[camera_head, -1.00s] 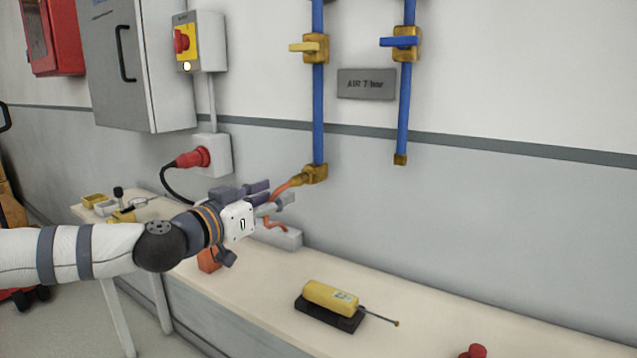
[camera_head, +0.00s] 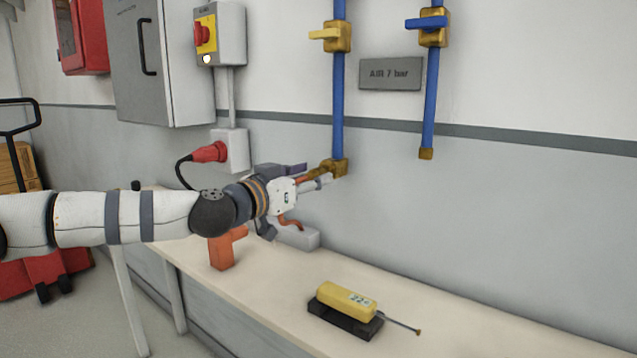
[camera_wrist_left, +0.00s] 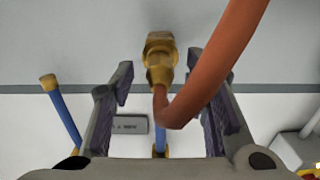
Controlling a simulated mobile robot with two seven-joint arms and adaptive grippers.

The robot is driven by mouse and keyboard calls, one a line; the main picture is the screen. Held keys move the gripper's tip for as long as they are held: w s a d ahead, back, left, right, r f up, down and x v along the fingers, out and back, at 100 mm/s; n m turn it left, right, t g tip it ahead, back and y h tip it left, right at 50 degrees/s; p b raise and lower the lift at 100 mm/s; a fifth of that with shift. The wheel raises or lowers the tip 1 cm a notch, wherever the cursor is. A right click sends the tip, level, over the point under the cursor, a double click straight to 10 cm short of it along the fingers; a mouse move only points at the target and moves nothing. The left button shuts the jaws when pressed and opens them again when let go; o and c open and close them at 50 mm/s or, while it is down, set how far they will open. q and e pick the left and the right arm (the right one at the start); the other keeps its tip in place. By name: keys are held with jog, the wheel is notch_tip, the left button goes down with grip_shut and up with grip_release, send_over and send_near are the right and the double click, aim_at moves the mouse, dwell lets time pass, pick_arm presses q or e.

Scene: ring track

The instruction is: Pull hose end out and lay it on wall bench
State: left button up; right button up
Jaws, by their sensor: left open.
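The orange hose (camera_wrist_left: 215,65) meets a brass fitting (camera_wrist_left: 160,60) at the bottom of the left blue pipe (camera_head: 338,110). In the left wrist view the fitting lies between the two fingers, and the hose bends across in front of the right finger. My left gripper (camera_head: 318,174) is open at this fitting, with its fingers on either side and not closed. In the head view the gripper hides most of the hose; a short orange piece (camera_head: 290,223) shows below it. The wall bench (camera_head: 275,290) runs along the wall underneath. My right gripper is out of view.
A yellow device (camera_head: 347,300) on a black base, with a thin probe, lies on the bench. An orange object (camera_head: 222,250) stands left of it, and a grey block (camera_head: 300,237) sits by the wall. Bare bench lies between them. A second blue pipe (camera_head: 429,110) hangs right.

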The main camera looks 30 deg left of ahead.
aim_at(306, 178)
pick_arm(q)
jog(key=shift+w, duration=0.75)
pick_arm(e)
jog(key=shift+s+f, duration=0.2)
pick_arm(q)
jog(key=shift+r, duration=0.1)
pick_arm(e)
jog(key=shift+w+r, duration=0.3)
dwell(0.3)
